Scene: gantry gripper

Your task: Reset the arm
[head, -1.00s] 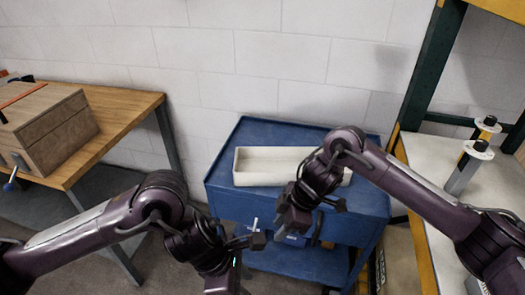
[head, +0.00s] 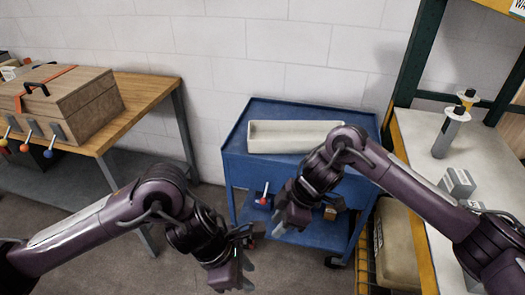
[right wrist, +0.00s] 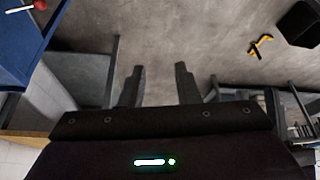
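My two dark purple arms reach into the head view, both bent at the elbow. My left gripper (head: 243,270) hangs low near the bottom middle, over the floor in front of the blue cart. Its fingers are dark and overlap, so their gap is unclear. My right gripper (head: 281,222) hangs pointing down in front of the cart (head: 236,150). In the right wrist view its two fingers (right wrist: 160,85) stand apart with nothing between them, above bare grey floor.
A pale empty tray (head: 285,148) sits on the cart's top. A wooden bench (head: 150,95) with a wooden toolbox (head: 70,100) stands left. A yellow object (right wrist: 261,45) lies on the floor.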

